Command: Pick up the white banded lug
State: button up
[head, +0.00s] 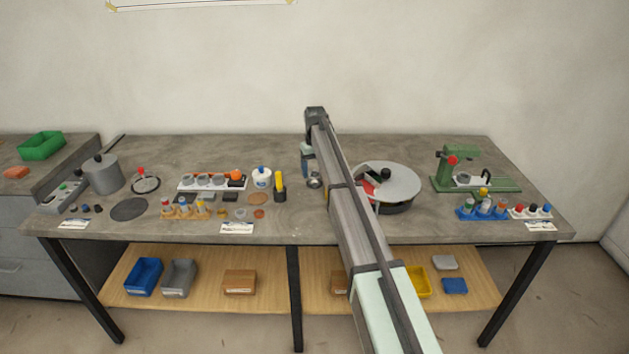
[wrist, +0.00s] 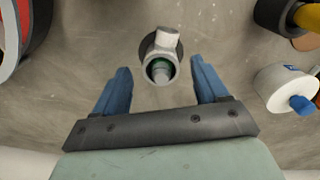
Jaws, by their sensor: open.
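A small pale grey-white piece with a dark green band (wrist: 160,42) stands on the bench in the wrist view, probably the white banded lug. It has a round end facing the camera and a short stub at its top, with a dark round patch behind it. In the head view a small silvery piece (head: 314,182) beside my gripper seems to be the same one. My gripper (wrist: 160,78) is open, with one blue finger on each side of the piece's near end. I see gaps on both sides and no contact. Its height above the bench is unclear.
A round grey turntable (head: 400,181) stands close on the other side. Bare bench surrounds the piece.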

notch_tip(320, 180, down, 3)
jog(key=shift+f, duration=0.15)
jog(key=shift+c, duration=0.2)
jog(key=c, duration=1.1)
jog(key=shift+r, duration=6.05)
jog(key=shift+c, duration=0.2)
jog(key=s+d+f+m, duration=0.1)
jog(key=s+d+m, duration=0.2)
jog(key=d+m, duration=0.4)
jog(key=s+d+f+m, duration=0.1)
jog(key=s+d+m, duration=0.3)
jog(key=d+m, duration=0.4)
jog(key=shift+d+m, duration=0.3)
jog(key=shift+d, duration=1.7)
